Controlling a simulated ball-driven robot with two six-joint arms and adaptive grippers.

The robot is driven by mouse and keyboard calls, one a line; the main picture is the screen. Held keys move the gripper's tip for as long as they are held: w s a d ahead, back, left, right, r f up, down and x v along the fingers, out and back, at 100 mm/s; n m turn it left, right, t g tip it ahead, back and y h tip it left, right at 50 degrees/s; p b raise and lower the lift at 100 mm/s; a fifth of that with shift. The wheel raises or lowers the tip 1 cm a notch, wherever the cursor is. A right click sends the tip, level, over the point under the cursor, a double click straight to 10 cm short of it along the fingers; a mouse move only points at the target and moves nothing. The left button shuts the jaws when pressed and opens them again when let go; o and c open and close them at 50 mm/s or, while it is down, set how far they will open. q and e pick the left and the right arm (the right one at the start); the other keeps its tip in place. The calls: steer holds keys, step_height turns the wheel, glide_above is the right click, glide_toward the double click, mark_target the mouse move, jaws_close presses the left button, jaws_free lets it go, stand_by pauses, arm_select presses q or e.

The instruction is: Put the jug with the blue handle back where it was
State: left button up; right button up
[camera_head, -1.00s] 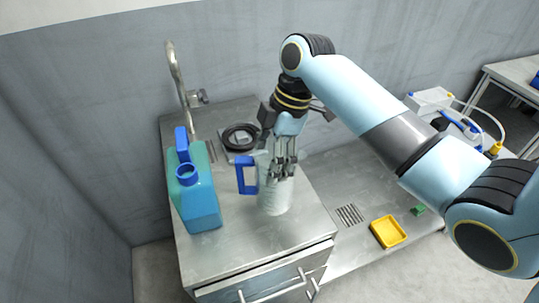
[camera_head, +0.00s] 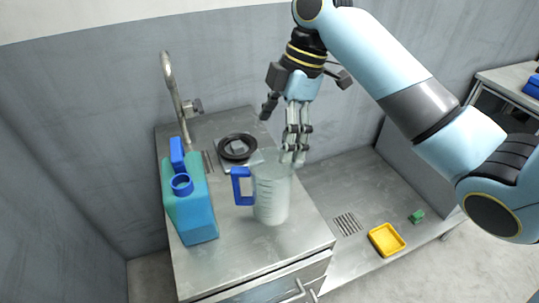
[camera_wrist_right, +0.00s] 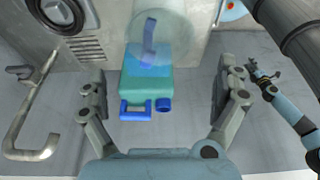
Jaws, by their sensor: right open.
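The clear jug (camera_head: 271,198) with the blue handle (camera_head: 240,187) stands upright on the steel counter, its handle to the left. My right gripper (camera_head: 295,150) is above and behind the jug's rim in the head view, its fingers overlapping the rim there. In the right wrist view its two fingers (camera_wrist_right: 163,88) are spread wide with nothing between them at the tips; the clear jug (camera_wrist_right: 172,32) shows beyond, from above. My left gripper (camera_wrist_right: 262,74) shows small at the right of the wrist view, too small to judge; it is out of the head view.
A teal canister (camera_head: 195,208) with a blue cap stands left of the jug. A yellow tray (camera_head: 386,240) and green block (camera_head: 416,216) lie on the lower surface at right. The counter's front right is clear.

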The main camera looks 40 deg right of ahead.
steer(key=shift+v, duration=1.75)
steer(key=shift+f, duration=0.1)
